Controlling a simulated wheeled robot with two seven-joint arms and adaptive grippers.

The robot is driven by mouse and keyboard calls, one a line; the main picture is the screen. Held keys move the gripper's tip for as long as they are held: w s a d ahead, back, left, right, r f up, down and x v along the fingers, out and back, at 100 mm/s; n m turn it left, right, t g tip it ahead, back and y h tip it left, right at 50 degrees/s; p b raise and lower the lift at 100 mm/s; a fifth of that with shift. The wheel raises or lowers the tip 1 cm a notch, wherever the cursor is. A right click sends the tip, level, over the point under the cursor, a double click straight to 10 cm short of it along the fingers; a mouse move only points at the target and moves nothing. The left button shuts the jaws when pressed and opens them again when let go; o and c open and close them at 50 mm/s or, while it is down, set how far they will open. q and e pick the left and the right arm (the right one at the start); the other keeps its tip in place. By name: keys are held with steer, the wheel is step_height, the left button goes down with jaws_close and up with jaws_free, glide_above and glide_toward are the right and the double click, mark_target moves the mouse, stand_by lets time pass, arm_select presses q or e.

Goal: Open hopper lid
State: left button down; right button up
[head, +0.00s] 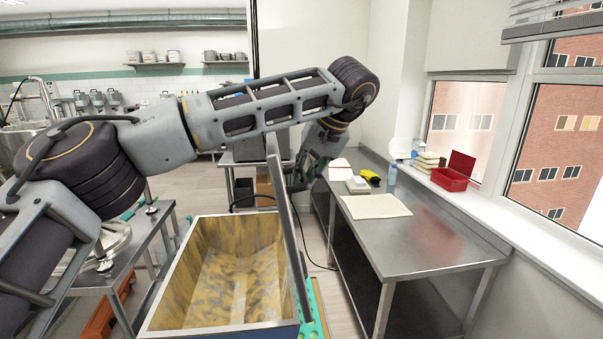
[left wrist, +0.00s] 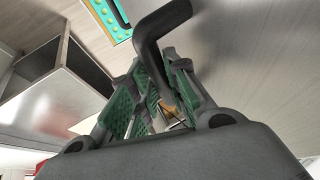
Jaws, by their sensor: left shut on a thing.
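The hopper (head: 160,290) stands open at the bottom of the head view, its inside coated in streaky yellow. Its lid (head: 289,232) is a thin grey panel standing steeply along the hopper's right side, seen nearly edge-on. My left gripper (head: 303,176) is beyond the lid's far upper part, partly hidden by the lid. In the left wrist view my left gripper (left wrist: 163,88) has its green-padded fingers shut on a dark bent handle (left wrist: 160,26). My right gripper is not in view.
A steel table (head: 430,232) on the right carries a pale board (head: 376,206), a blue bottle (head: 392,174) and a yellow-black item (head: 370,176). A red bin (head: 449,179) sits by the window. Another steel table is left of the hopper. A teal strip lies right of the hopper.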

arm_select(q)
steer(key=shift+f, duration=0.45)
steer(key=c, duration=1.6)
jaws_free()
steer(key=shift+c, duration=0.2)
steer(key=shift+o, duration=1.3)
steer(key=shift+w+r, duration=0.15)
steer(key=shift+r, duration=0.2)
steer(key=v, duration=1.1)
steer(key=shift+d+r, duration=0.25)
